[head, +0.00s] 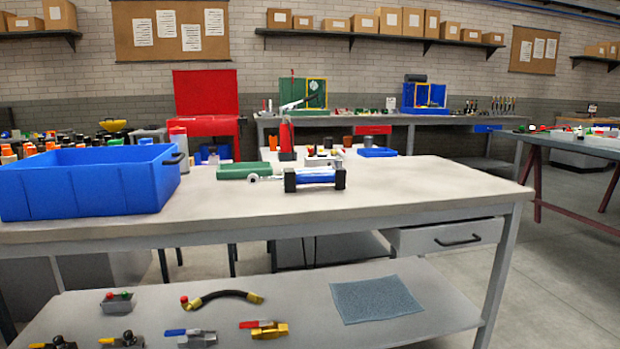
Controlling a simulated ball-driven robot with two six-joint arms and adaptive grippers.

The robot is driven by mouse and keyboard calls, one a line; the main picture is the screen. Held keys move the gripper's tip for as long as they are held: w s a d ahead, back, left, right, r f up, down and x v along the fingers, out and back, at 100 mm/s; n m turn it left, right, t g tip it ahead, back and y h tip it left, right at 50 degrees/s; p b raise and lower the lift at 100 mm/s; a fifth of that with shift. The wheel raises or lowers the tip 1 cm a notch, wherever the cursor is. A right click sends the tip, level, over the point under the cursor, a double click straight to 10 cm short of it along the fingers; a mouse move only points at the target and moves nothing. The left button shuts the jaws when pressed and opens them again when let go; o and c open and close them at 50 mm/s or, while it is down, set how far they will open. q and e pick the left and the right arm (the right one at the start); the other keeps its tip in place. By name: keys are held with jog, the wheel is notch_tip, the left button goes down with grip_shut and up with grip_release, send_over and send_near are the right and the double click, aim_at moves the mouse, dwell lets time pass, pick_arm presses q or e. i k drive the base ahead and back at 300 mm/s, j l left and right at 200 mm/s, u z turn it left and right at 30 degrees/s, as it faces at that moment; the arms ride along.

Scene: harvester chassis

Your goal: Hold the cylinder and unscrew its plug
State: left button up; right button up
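The cylinder (315,178) lies on its side on the light workbench top (400,192), near the middle of the head view. It has a blue and silver body between two dark upright blocks, and a silver rod end with an eye (253,178) points left. I cannot make out its plug at this size. A green tray or block (243,170) lies just behind it to the left. Neither of my grippers is in view, and nothing is touching the cylinder.
A large blue bin (92,190) stands at the bench's left. The top right of the cylinder is bare. A lower shelf holds a hose (222,296), valves (264,329) and a grey-blue cloth (376,299). A drawer (447,236) hangs under the right side.

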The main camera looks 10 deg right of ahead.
aim_at(336, 176)
jog(key=i+l+u, duration=0.1)
jog(key=l+u, duration=0.9)
jog(key=l, duration=0.15)
